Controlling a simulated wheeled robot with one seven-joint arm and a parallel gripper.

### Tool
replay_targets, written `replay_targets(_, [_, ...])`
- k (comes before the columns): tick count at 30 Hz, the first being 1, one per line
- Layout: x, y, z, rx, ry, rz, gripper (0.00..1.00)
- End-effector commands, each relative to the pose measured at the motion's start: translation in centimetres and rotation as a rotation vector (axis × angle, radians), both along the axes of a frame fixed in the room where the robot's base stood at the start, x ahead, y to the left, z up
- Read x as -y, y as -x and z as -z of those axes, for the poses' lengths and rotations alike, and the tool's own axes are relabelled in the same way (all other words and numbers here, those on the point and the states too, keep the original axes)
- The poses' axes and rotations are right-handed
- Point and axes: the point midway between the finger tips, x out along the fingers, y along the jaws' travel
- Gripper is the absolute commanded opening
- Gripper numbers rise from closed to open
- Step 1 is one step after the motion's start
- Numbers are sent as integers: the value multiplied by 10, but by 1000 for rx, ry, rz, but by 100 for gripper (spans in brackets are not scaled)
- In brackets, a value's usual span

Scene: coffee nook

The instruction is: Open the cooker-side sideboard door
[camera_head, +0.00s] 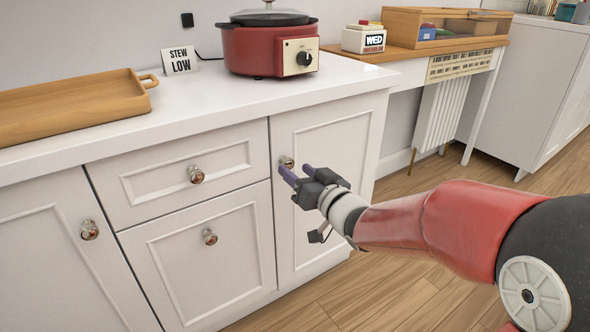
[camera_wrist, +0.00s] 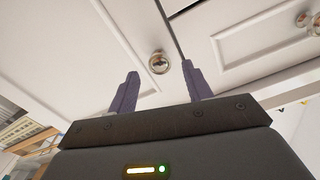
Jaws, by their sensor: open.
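The cooker-side sideboard door (camera_head: 325,195) is a white framed panel at the right end of the white sideboard, below the red cooker (camera_head: 268,50). It is shut. Its round knob (camera_head: 286,162) is near its upper left corner. My gripper (camera_head: 297,174) is open in front of this knob, its purple fingers pointing at the door. In the wrist view the knob (camera_wrist: 159,62) shows ahead, between the lines of the two fingers (camera_wrist: 158,85) and beyond their tips. The fingers look apart from the knob; the exact gap is hard to tell.
A drawer with a knob (camera_head: 196,174), a lower door with a knob (camera_head: 210,237) and a left door with a knob (camera_head: 89,230) are all shut. A wooden tray (camera_head: 75,108) and a card (camera_head: 181,61) stand on top. Wooden floor (camera_head: 400,290) is clear.

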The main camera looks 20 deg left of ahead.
Motion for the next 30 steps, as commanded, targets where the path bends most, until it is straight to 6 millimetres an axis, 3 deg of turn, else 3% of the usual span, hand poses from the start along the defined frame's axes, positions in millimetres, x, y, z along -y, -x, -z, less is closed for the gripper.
replay_targets(6, [-16, -14, 0, 1, 1, 1, 50])
replay_targets(15, [-18, -16, 0, 0, 1, 2, 50])
replay_targets(26, [-18, -16, 0, 0, 1, 2, 3])
replay_targets(30, [-18, -16, 0, 0, 1, 2, 0])
